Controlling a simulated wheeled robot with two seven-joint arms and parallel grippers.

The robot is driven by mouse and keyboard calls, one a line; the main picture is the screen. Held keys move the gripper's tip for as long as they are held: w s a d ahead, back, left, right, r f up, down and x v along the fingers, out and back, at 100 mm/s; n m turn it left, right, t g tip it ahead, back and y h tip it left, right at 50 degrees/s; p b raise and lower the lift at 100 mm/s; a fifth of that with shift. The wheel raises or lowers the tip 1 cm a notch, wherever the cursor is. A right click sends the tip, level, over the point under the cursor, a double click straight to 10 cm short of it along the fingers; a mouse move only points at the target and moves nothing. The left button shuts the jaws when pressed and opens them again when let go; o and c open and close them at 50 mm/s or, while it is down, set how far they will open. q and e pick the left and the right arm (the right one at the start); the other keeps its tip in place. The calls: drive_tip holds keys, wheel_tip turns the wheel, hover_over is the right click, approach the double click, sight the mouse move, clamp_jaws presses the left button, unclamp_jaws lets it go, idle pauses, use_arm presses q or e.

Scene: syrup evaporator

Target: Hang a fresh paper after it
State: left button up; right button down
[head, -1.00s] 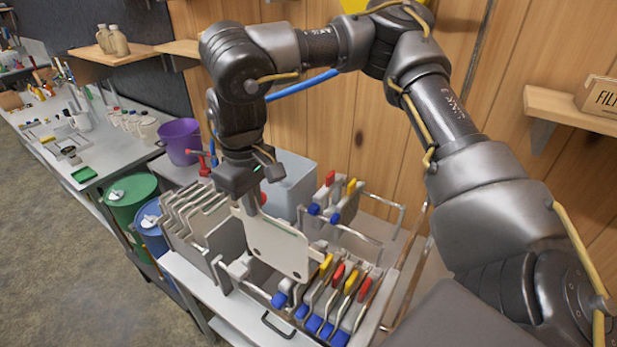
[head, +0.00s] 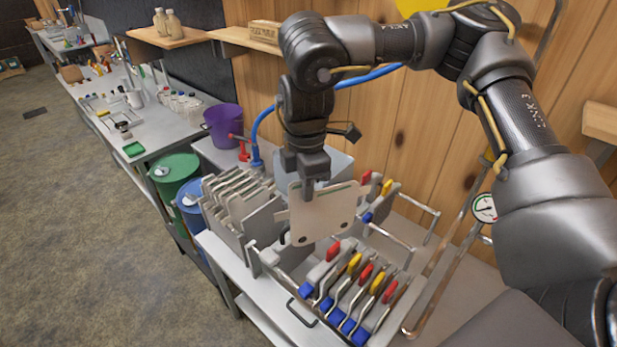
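My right gripper (head: 312,186) points down over the filter press and appears shut on the top edge of a flat pale sheet (head: 325,216). The sheet hangs upright, with dark holes near its lower corners. It is over the press between two groups of plates. The near group (head: 345,290) has blue ends and red and yellow tabs. The far group (head: 378,196) is partly hidden behind the sheet. I cannot tell whether the sheet touches a plate or the rails. My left gripper is not in view.
A rack of grey plates (head: 232,205) stands left of the press. A pale tub (head: 338,165) is behind the gripper. A purple bucket (head: 223,127), green drum (head: 173,172) and blue drum (head: 190,208) stand left. A gauge (head: 484,207) is at right. A box (head: 265,32) sits on the shelf.

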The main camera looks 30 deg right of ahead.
drive_tip(key=n, duration=0.5)
drive_tip(key=shift+w+d+r+p, duration=0.1)
drive_tip(key=shift+r+p, duration=0.15)
drive_tip(key=shift+p, duration=0.05)
drive_tip(key=shift+f, duration=0.1)
drive_tip(key=b, duration=0.5)
hover_over(308, 243)
wheel_tip(308, 243, down, 5)
drive_tip(key=shift+w, duration=0.2)
wheel_tip(308, 243, down, 11)
drive_tip(key=b, duration=0.6)
drive_tip(key=shift+r+b, duration=0.2)
drive_tip(key=shift+b, duration=0.15)
drive_tip(key=shift+f, duration=0.4)
